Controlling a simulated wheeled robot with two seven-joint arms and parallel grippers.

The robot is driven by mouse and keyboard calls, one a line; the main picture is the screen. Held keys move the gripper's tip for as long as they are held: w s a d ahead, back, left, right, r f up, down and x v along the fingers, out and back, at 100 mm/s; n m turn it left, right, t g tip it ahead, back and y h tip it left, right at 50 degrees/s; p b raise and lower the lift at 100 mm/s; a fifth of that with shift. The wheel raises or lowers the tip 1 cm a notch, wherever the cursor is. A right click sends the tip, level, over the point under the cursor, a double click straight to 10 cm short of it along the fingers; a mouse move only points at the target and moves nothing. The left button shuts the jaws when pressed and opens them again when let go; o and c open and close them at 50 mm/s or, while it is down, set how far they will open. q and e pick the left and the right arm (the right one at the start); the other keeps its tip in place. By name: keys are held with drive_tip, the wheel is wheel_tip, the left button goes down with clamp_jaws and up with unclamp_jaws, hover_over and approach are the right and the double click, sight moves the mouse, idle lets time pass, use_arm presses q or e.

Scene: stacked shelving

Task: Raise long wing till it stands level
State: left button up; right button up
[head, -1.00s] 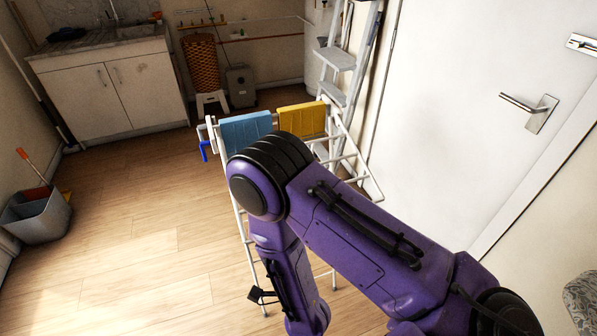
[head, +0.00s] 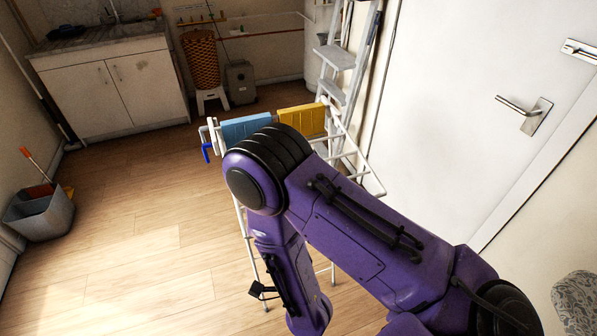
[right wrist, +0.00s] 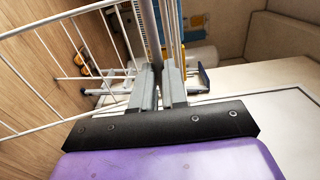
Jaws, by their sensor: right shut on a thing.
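A white wire drying rack (head: 240,217) stands on the wood floor in the head view, largely hidden behind my purple right arm. A blue cloth (head: 246,128) and a yellow cloth (head: 302,119) hang at its far end. A white wire frame (head: 372,172) sticks out on its right; I cannot tell for sure which wing it is. In the right wrist view, white rods (right wrist: 55,112) spread to the left. My right gripper (right wrist: 160,72) is shut on a pale rail there; the exact contact is hard to see. My left gripper is not in view.
A white door (head: 455,100) stands close on the right, with a stepladder (head: 333,60) behind the rack. A wicker basket (head: 202,62) on a stool and a sink cabinet (head: 108,90) are at the back. A grey bucket (head: 40,214) is at the left. The floor between is clear.

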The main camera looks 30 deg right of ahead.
drive_tip(key=shift+s+r+p, duration=0.15)
drive_tip(key=shift+r+p, duration=0.45)
drive_tip(key=shift+r, duration=0.35)
clamp_jaws()
unclamp_jaws()
drive_tip(key=shift+s+r+p, duration=0.1)
drive_tip(key=shift+r+p, duration=1.1)
drive_tip(key=shift+r, duration=0.15)
clamp_jaws()
drive_tip(key=o, duration=0.7)
unclamp_jaws()
